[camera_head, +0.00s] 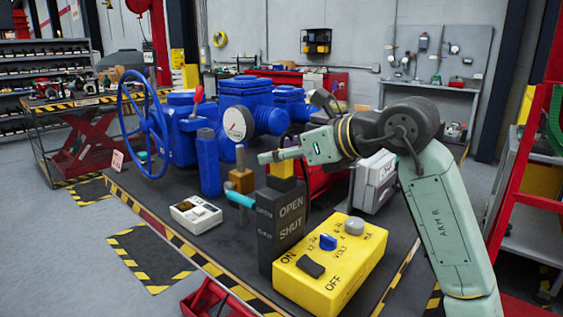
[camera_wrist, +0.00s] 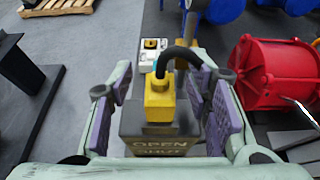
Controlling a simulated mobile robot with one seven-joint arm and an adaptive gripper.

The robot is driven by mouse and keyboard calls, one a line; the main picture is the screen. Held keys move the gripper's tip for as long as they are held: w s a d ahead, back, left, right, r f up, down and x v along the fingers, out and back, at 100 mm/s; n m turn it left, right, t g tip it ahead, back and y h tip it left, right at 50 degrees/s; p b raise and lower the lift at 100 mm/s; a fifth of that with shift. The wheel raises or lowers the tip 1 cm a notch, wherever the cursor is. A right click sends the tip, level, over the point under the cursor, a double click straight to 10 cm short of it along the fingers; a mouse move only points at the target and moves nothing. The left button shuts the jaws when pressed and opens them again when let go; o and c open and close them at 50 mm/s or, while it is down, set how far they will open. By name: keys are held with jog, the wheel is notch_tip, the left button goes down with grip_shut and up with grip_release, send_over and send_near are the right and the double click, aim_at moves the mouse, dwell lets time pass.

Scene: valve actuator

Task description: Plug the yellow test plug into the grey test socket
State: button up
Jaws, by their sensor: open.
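The yellow test plug (camera_wrist: 159,98) is upright on top of a dark post (camera_wrist: 150,128) marked OPEN and SHUT, with a black cable curving from its top. In the head view the plug (camera_head: 283,168) shows partly, behind and below my gripper (camera_head: 270,156). In the wrist view my gripper (camera_wrist: 162,108) is open, its purple-padded fingers on either side of the plug with gaps. I cannot tell for sure which thing is the grey test socket. A light grey box (camera_head: 374,182) stands behind my arm, partly hidden.
A yellow box (camera_head: 325,278) with knobs stands in front of the post. A pale box (camera_head: 195,214) lies to its left. Blue valves (camera_head: 240,103), a gauge (camera_head: 236,124) and a red drum (camera_wrist: 268,82) crowd the bench. Bare bench top shows at the front left.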

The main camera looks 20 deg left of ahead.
grip_shut()
dwell(0.7)
